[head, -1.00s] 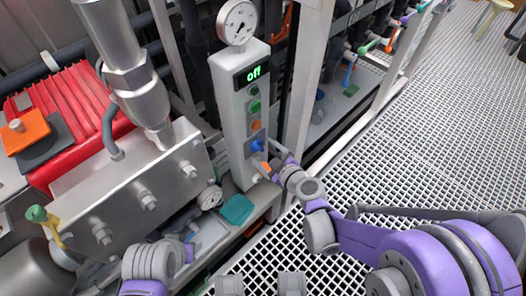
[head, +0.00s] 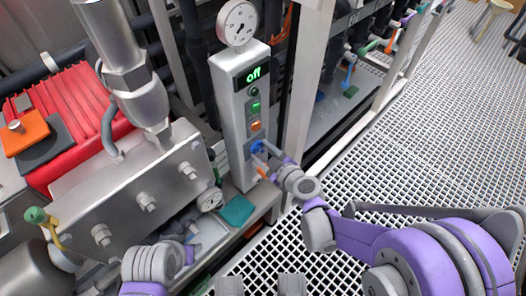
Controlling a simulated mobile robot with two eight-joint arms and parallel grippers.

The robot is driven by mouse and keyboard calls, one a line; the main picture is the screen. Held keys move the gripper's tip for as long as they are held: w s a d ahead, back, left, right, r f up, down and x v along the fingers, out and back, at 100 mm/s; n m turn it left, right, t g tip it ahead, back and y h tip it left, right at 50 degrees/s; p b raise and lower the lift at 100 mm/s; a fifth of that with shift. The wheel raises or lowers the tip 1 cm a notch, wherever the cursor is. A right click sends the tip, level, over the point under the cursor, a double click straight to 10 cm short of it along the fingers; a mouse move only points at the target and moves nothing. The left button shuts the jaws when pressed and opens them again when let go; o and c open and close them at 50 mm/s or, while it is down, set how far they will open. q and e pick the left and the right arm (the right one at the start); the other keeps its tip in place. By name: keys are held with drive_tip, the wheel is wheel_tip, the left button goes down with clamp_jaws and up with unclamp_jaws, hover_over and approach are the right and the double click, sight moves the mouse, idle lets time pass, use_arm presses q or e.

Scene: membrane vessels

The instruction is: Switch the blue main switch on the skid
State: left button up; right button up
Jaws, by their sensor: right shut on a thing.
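The blue main switch (head: 257,146) is the lowest control on the front of a narrow grey control box (head: 236,140) on the skid. The box's display (head: 252,75) reads "off" in green. My right gripper (head: 260,155) comes in from the right and is shut on the blue switch, hiding part of it. My left arm shows at the bottom left, with its gripper (head: 188,238) low in front of the metal block. Its fingers are too small and covered to tell open from shut.
A round gauge (head: 237,23) tops the box. A steel block with bolts (head: 146,200) and a red finned motor (head: 75,115) stand left. A white post (head: 305,85) rises just right. Open grating (head: 420,150) lies beyond.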

drive_tip(key=shift+w+d+r+m+g+y+p, duration=0.1)
drive_tip(key=shift+m+g+y+p, duration=0.35)
drive_tip(key=shift+m, duration=0.45)
drive_tip(key=shift+m+g+y, duration=0.45)
drive_tip(key=shift+m+g, duration=0.1)
drive_tip(key=shift+m, duration=0.35)
drive_tip(key=shift+w+d+m+g+y, duration=0.1)
drive_tip(key=shift+m+g+y, duration=0.5)
drive_tip(key=shift+m, duration=0.6)
drive_tip(key=shift+m+y, duration=0.7)
drive_tip(key=shift+m, duration=0.3)
drive_tip(key=shift+g, duration=0.3)
drive_tip(key=o, duration=1.4)
drive_tip(key=shift+c, duration=0.2)
drive_tip(key=shift+d, duration=0.1)
